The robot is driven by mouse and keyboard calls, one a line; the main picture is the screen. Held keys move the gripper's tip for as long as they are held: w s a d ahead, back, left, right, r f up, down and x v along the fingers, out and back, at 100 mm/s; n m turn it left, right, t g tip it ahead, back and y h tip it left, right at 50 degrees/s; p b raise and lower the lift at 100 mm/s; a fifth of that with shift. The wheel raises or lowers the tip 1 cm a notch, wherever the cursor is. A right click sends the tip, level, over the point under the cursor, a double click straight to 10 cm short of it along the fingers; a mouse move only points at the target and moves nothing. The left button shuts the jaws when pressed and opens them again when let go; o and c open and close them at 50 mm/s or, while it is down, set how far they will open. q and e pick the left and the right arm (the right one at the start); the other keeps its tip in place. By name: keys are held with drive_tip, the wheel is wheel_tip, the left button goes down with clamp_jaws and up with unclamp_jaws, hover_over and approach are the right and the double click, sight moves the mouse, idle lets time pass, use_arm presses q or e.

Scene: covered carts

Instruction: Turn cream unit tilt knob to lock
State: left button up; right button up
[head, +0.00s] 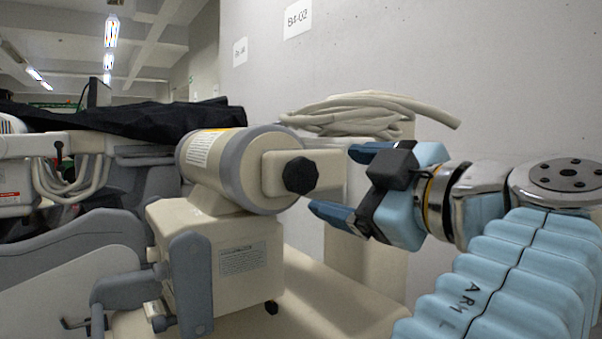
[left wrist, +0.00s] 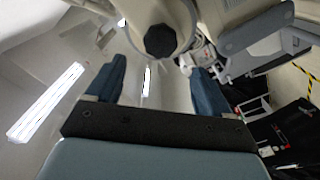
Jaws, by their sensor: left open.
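The cream unit (head: 228,165) is a cream cylinder with grey bands on a cream block. Its black lobed tilt knob (head: 300,175) sits on the cylinder's right side. My left gripper (head: 337,182), on the light-blue arm marked ARM L, is open with dark blue fingers pointing left at the knob. The knob lies just beyond the fingertips, and a gap appears between them. In the left wrist view the knob (left wrist: 160,41) shows ahead, between the lines of the two open fingers (left wrist: 157,80), nothing held. My right gripper is out of view.
Coiled cream cable (head: 360,115) lies behind the unit, near the grey wall (head: 500,75). A grey lever-like part (head: 190,285) stands at the unit's front. A black cover (head: 130,118) drapes equipment at left. The space around the fingers looks clear.

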sight(304, 175)
use_arm(q)
drive_tip(key=p+x, duration=0.1)
drive_tip(key=x, duration=0.8)
drive_tip(key=shift+w, duration=0.1)
drive_tip(key=c, duration=1)
